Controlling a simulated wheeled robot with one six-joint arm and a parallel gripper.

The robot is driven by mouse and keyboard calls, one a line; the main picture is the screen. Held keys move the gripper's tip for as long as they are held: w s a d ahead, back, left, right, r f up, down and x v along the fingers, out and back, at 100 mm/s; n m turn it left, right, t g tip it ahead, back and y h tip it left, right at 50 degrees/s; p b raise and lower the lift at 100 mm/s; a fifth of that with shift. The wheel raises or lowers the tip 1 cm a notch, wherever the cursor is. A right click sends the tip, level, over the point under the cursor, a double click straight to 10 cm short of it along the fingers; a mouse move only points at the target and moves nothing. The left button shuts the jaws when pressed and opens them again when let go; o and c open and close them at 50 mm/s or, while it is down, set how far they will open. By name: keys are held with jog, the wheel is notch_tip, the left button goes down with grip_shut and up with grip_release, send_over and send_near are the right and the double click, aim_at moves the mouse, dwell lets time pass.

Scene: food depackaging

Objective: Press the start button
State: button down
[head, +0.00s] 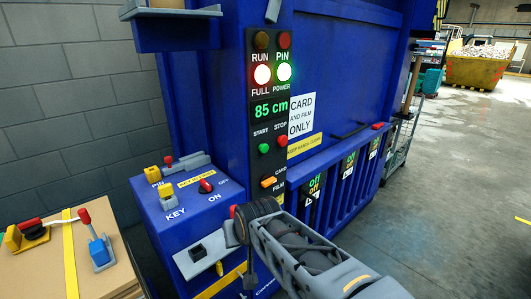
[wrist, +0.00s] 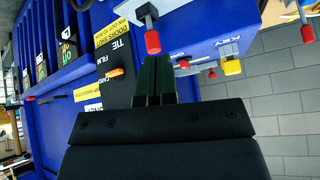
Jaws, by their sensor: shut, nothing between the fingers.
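The green start button (head: 263,149) sits on the black control strip under the word START, in the head view. The red stop button (head: 283,142) is just right of it. In the head view my arm reaches in from the lower right and its end is below the control strip, well below the start button; the fingers are hidden there. In the wrist view my gripper (wrist: 154,68) is shut and empty, with a red-tipped lever (wrist: 152,42) just beyond its fingertips. I cannot make out the start button in the wrist view.
An orange card/film switch (head: 268,182) is below the buttons. The blue key box (head: 190,212) with levers stands left. A cardboard stack (head: 95,255) with tools is at far left. Open floor lies right, with a yellow skip (head: 478,70) at the back.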

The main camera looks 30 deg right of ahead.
aim_at(263, 148)
jog(key=w+d+r+m+t+h+b, duration=0.25)
jog(key=w+d+m+t, duration=0.3)
jog(key=w+d, duration=0.55)
jog(key=d+r+m+t+h+b, duration=0.1)
jog(key=d+r+m+h, duration=0.1)
jog(key=d, duration=0.4)
jog(key=w+d+r+m+t+h+b, duration=0.1)
jog(key=d+r+m+t+h, duration=0.1)
jog(key=d+m+h, duration=0.2)
jog(key=d+h, duration=0.2)
jog(key=d, duration=0.1)
jog(key=shift+w+d+r, duration=0.3)
jog(key=shift+m, duration=0.25)
jog(key=w+a+p, duration=0.1)
jog(key=w+p, duration=0.2)
jog(key=w, duration=0.5)
jog(key=shift+w+a, duration=0.3)
jog(key=shift+w, duration=0.1)
jog(key=shift+w+f, duration=0.1)
jog(key=shift+w, duration=0.05)
jog(key=shift+w+b, duration=0.25)
jog(key=shift+b, duration=0.15)
